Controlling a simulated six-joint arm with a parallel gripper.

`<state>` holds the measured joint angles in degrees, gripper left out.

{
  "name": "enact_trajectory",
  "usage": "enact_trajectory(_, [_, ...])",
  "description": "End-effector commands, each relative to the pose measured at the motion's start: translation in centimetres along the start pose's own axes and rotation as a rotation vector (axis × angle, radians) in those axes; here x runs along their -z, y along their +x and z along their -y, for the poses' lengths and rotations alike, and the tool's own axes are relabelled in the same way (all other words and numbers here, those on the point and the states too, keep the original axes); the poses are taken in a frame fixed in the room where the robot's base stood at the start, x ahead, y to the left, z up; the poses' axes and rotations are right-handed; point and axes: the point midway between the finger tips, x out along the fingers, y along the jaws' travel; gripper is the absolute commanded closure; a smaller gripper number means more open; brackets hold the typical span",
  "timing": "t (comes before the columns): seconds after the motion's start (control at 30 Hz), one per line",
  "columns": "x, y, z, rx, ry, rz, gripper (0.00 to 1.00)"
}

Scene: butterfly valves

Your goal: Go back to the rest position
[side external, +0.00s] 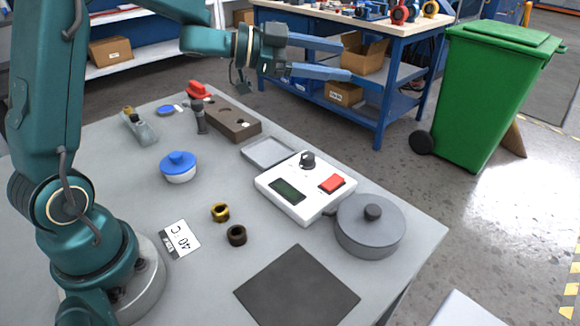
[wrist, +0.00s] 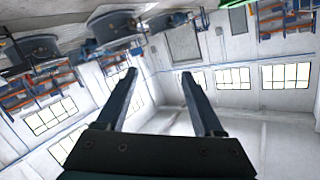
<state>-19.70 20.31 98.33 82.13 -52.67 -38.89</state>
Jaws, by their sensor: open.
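My gripper (side external: 345,59) is raised high above the far side of the table in the side external view. Its two long blue fingers are spread apart and point to the right, roughly level, with nothing between them. In the wrist view my gripper (wrist: 158,73) also shows open and empty, with the walls and windows of the hall behind it. It touches nothing on the table.
On the grey table (side external: 120,200) stand a white device (side external: 305,200) with a red button, a lidded grey pot (side external: 370,228), a blue-lidded bowl (side external: 178,168), a brown block (side external: 232,122) and a dark mat (side external: 297,287). A blue workbench (side external: 400,80) and green bin (side external: 492,100) stand beyond.

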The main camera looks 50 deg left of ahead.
Motion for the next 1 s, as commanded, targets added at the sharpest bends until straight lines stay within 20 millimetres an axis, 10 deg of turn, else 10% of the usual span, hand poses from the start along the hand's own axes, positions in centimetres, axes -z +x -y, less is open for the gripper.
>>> enact_trajectory(0.2, [7.0,-2.8,2.0,0.313,0.000,0.005,0.31])
enact_trajectory(0.4, [8.4,-7.9,1.6,0.548,-0.135,0.108,0.31])
enact_trajectory(1.0, [-4.2,-19.4,-18.1,0.338,-0.753,0.919,0.31])
